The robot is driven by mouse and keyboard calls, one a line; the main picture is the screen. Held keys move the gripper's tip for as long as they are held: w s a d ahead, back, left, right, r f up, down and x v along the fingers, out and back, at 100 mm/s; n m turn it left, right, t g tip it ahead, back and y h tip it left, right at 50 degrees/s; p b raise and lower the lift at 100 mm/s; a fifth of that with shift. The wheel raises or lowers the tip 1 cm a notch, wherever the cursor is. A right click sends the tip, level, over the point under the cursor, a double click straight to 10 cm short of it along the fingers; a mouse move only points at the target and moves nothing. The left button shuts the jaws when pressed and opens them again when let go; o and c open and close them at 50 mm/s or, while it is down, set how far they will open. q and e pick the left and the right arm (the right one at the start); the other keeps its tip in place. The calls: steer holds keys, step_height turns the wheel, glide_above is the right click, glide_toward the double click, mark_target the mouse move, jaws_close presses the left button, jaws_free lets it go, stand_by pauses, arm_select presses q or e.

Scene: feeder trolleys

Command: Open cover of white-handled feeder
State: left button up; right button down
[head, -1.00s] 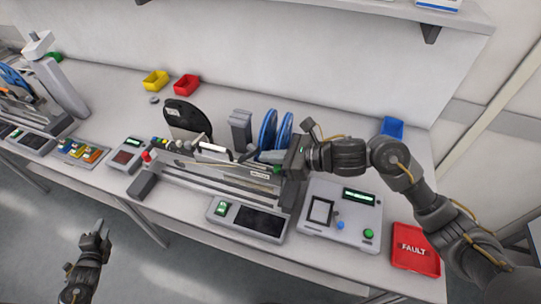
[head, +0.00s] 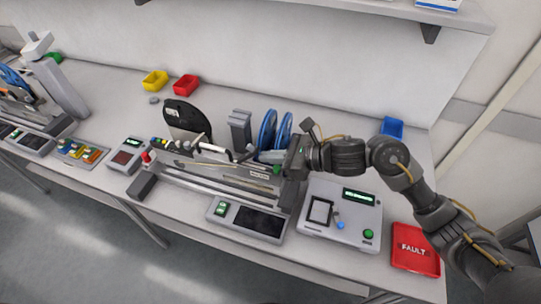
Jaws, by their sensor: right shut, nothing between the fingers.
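The feeder trolley's bank of long grey feeders (head: 215,185) lies across the middle of the bench. A white handle (head: 217,149) shows on a rear feeder, beside the black reel. Whether that feeder's cover is open or shut is too small to tell. My right gripper (head: 285,166) is at the right end of the feeders, to the right of the white handle and apart from it. It is shut with nothing in it. Its wrist hides part of the feeders' right end. My left gripper is not in view.
A black reel (head: 183,117) and blue reels (head: 284,130) stand behind the feeders. In front is a dark-screened panel (head: 258,220). A grey device (head: 350,232) and a red FAULT tray (head: 413,262) are to the right. Yellow (head: 155,82) and red (head: 186,86) bins sit behind.

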mark_target(250, 145)
steer(key=shift+a+r+h+p, duration=0.2)
steer(key=shift+r+h+p, duration=0.1)
steer(key=shift+w+a+r+h+p, duration=0.2)
steer(key=shift+r+h+p, duration=0.15)
steer(key=shift+h, duration=0.15)
steer(key=shift+w+a+r+g+h, duration=0.1)
steer(key=shift+a+r+g+h, duration=0.3)
steer(key=shift+r+h, duration=0.1)
steer(key=shift+a+b, duration=0.35)
steer(key=shift+b, duration=0.2)
steer(key=shift+w+a+r+b, duration=0.2)
steer(key=shift+a+r+b, duration=0.25)
steer(key=shift+b, duration=0.55)
steer(key=shift+w+a+r+b, duration=0.15)
steer(key=shift+a+b, duration=0.2)
steer(key=shift+b, duration=0.2)
steer(key=shift+w+a+r+b, duration=0.1)
steer(key=shift+a+r+b, duration=0.05)
steer(key=shift+a+b, duration=0.3)
steer(key=shift+a+r+b, duration=0.25)
steer(key=shift+r+b, duration=0.05)
steer(key=shift+b, duration=0.2)
